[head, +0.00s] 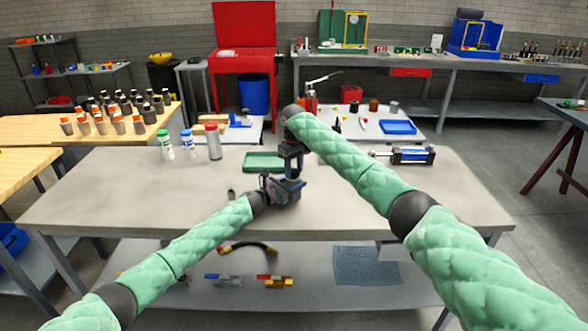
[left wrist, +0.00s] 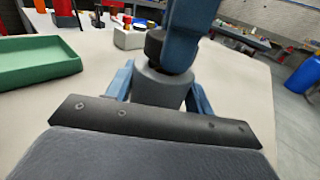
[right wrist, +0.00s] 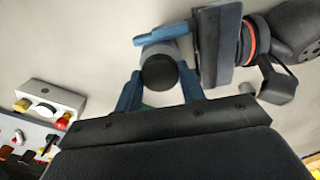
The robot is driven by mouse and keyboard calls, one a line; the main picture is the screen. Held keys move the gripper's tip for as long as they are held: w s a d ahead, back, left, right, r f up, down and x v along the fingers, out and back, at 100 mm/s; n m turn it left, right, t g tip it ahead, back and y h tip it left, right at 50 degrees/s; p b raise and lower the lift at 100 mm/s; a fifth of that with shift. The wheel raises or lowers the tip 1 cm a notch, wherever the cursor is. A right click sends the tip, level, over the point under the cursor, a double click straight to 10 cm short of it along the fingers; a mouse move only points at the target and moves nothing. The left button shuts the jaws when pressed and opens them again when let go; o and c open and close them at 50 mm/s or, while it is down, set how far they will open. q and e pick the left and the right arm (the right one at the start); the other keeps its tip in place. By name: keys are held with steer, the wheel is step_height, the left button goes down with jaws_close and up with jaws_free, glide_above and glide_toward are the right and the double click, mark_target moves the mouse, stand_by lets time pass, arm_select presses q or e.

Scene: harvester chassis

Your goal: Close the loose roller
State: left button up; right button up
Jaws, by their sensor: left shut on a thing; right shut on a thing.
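A short grey cylinder (left wrist: 163,88) with a dark round part (left wrist: 156,44) on top appears to be the roller. It stands upright between the blue fingers of my left gripper (left wrist: 160,88), which is shut on its grey body from the side. My right gripper (right wrist: 159,76) comes down from above, its blue fingers on both sides of the dark round top (right wrist: 159,71), shut on it. In the head view, my left gripper (head: 288,188) and right gripper (head: 291,160) meet above the table's middle and hide most of the roller. Whether the two parts are fully seated is unclear.
A green tray (head: 252,167) lies just behind the grippers on the grey table (head: 130,205). Several bottles (head: 213,141) stand at the back left; a blue-and-black cylinder device (head: 410,155) lies at the back right.

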steer(key=shift+f, duration=0.5)
stand_by(0.7)
arm_select(q)
steer(key=shift+s+r, duration=0.1)
arm_select(e)
steer(key=shift+s+f, duration=0.1)
steer(key=shift+f, duration=0.3)
steer(key=o, duration=0.7)
arm_select(q)
steer(key=shift+d, duration=0.1)
arm_select(e)
steer(key=shift+f, duration=0.1)
arm_select(q)
steer(key=shift+r, duration=0.15)
arm_select(e)
steer(key=shift+d+f, duration=0.1)
steer(key=shift+d, duration=0.05)
arm_select(q)
steer(key=shift+f, duration=0.2)
arm_select(e)
step_height(320, 180, up, 4)
steer(key=shift+f, duration=0.25)
steer(key=shift+a+r, duration=0.2)
steer(key=shift+r, duration=0.35)
steer(key=c, duration=0.7)
